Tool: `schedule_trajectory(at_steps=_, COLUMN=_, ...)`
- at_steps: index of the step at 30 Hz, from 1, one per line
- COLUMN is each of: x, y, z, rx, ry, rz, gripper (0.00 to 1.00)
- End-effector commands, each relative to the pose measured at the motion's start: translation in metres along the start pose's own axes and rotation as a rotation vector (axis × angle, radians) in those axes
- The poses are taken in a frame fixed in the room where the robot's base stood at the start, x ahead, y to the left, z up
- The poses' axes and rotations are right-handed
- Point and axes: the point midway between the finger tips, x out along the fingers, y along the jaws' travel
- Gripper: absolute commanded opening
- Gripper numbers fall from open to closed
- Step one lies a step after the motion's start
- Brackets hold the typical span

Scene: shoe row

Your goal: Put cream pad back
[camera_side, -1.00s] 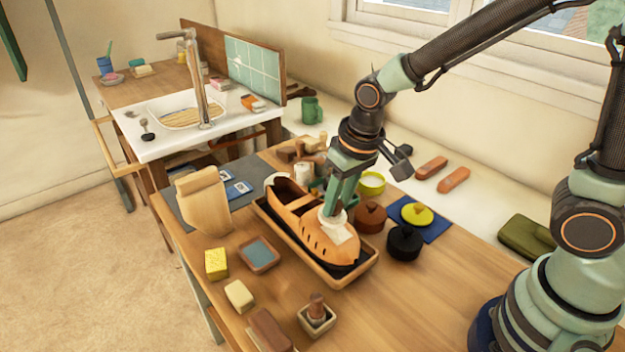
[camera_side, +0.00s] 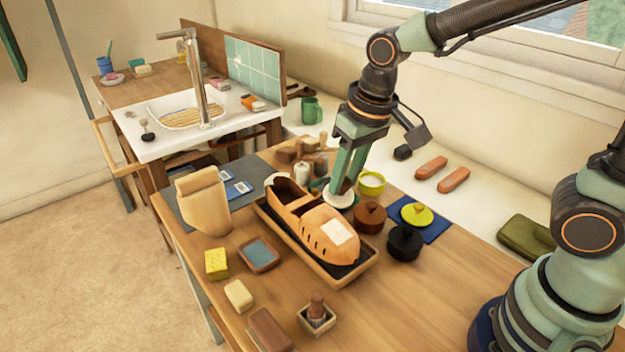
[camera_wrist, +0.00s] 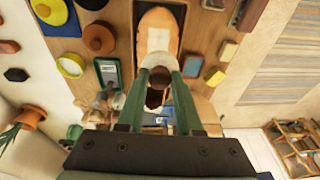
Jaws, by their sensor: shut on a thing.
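My gripper (camera_side: 343,188) is shut on the cream pad (camera_side: 336,203), a pale round disc below the fingertips. In the wrist view the pad's pale edge (camera_wrist: 155,60) shows past a brown round part between my fingers (camera_wrist: 158,82). The pad is held beside the tan shoe (camera_side: 325,233), on its far side, apparently above the table. The shoe lies in a shallow wooden tray (camera_side: 371,262) and has a pale square patch (camera_side: 340,231) on its toe. A green tray (camera_wrist: 122,85) with a pale label lies left of the shoe in the wrist view; in the side view it is mostly hidden.
A yellow-green tin (camera_side: 371,183), a brown lidded pot (camera_side: 370,217) and a black pot (camera_side: 404,243) stand right of my gripper. Small wooden-handled tools and a white spool (camera_side: 302,172) crowd behind the shoe. The table's front right is clear.

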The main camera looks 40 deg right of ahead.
Motion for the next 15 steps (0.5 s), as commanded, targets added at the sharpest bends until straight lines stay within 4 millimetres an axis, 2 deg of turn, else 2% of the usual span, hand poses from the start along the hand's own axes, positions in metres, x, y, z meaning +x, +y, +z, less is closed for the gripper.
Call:
schedule_trajectory(at_steps=1, x=0.0001, y=0.0, z=-0.0001, rx=0.0, ry=0.0, rz=0.0, gripper=0.27)
schedule_trajectory(at_steps=3, x=0.0001, y=0.0, z=0.0, rx=0.0, ry=0.0, rz=0.0, gripper=0.0)
schedule_trajectory(at_steps=15, x=0.0008, y=-0.0005, z=-0.0001, rx=-0.002, ry=-0.002, rz=0.0, gripper=0.0)
